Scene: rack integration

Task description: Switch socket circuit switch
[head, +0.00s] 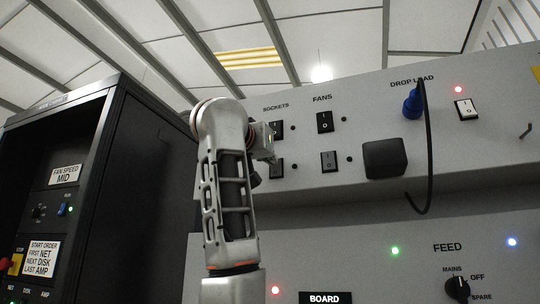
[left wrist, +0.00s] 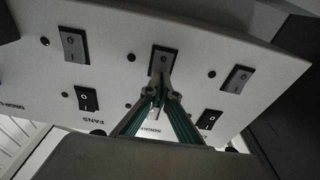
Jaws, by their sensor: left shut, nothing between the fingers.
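A grey panel carries black rocker switches under the labels SOCKETS and FANS. Under SOCKETS, an upper switch (head: 277,130) and a lower switch (head: 277,168) show partly past my left arm. My left gripper (head: 265,148) is at the panel by these switches, mostly hidden by its own arm. In the left wrist view, turned upside down, its fingers (left wrist: 162,88) are shut and empty. Their tips are at the edge of the middle switch (left wrist: 163,59); I cannot tell whether they touch it. The fingers hide the area behind them. My right gripper is not in view.
FANS has two switches, upper (head: 324,122) and lower (head: 329,161). A black box (head: 385,158) and a blue plug (head: 412,103) with a hanging black cable stick out at the right. A dark rack cabinet (head: 140,170) stands left. A FEED knob (head: 457,288) is below.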

